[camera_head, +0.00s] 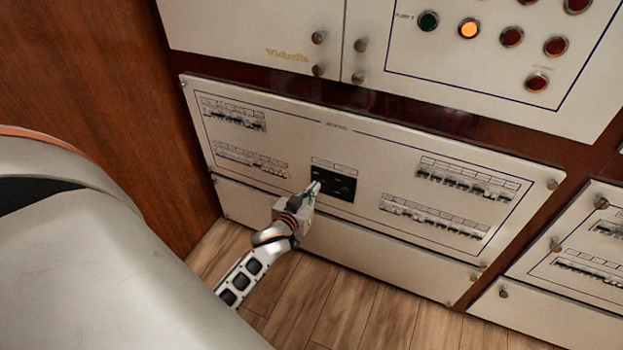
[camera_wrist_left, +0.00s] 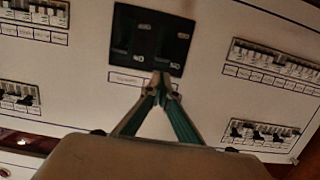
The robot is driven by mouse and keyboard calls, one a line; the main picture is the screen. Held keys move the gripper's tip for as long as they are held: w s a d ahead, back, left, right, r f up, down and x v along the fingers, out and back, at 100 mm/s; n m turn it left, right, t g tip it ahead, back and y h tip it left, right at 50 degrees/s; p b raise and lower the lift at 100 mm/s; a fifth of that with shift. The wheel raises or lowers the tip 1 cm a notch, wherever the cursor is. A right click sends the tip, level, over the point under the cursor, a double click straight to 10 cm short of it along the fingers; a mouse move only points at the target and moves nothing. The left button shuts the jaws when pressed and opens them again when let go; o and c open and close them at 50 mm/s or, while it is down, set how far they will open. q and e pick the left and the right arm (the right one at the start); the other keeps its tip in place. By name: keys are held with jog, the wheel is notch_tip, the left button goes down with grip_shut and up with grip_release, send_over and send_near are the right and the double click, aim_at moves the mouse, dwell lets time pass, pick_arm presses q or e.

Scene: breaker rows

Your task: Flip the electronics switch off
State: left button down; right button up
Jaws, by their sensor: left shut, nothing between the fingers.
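A black switch block (camera_head: 343,188) sits in the middle of the lower white breaker panel (camera_head: 300,140). The left wrist view shows the block (camera_wrist_left: 178,25) close up, with two side-by-side switch positions and small, hard-to-read markings. Which one is the electronics switch I cannot tell. My left gripper (camera_head: 314,187) is shut and empty, at the left part of the block in the head view. In the left wrist view its fingertips (camera_wrist_left: 162,78) meet at the block's near edge and cover a little of it; contact is unclear. My right gripper is not in view.
Breaker rows flank the block: two at the left (camera_head: 233,117) and two at the right (camera_head: 465,184). Above is a panel with round lights (camera_head: 512,37), one lit orange. Small knobs (camera_head: 552,184) stick out along the panel edges. Wood floor (camera_head: 345,305) lies below.

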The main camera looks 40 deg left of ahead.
aim_at(325, 175)
pick_arm(q)
jog(key=x, duration=0.4)
jog(key=shift+f+b, duration=0.15)
jog(key=shift+b, duration=0.25)
jog(key=shift+w+a, duration=0.1)
jog(key=shift+w, duration=0.5)
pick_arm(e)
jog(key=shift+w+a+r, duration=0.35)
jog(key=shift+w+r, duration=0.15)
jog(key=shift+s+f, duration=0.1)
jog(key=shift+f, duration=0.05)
